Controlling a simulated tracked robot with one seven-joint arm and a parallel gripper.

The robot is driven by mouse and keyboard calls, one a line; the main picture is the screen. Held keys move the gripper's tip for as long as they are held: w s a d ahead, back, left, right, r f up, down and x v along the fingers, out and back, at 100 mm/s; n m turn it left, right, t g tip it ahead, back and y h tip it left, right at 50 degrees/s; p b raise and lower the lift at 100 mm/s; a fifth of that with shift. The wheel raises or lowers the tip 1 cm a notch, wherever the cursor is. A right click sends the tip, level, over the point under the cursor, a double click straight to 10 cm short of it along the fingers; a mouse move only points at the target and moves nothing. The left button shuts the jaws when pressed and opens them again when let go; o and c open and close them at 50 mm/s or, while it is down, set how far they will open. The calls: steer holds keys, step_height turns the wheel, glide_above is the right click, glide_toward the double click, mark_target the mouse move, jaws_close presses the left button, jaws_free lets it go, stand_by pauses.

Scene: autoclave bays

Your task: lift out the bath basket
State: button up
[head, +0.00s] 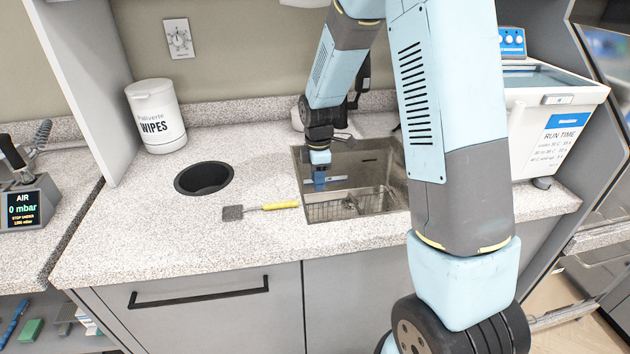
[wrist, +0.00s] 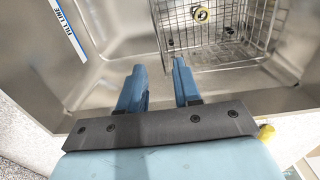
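A wire basket (head: 345,206) sits low in the sunken steel basin (head: 388,160). My gripper (head: 319,186) points down into the left part of the basin. The fingers' height above the basket is hard to tell.
A wipes tub (head: 156,116) stands behind. A white unit with a run-time label (head: 553,122) stands right. The basin wall bears a fill-line strip (wrist: 68,30).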

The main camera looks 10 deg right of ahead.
mark_target(317, 215)
steer(key=shift+w+a+f, duration=0.15)
steer(key=shift+f, duration=0.55)
step_height(317, 215, down, 13)
steer(key=shift+f, duration=0.2)
jaws_close()
stand_by(0.5)
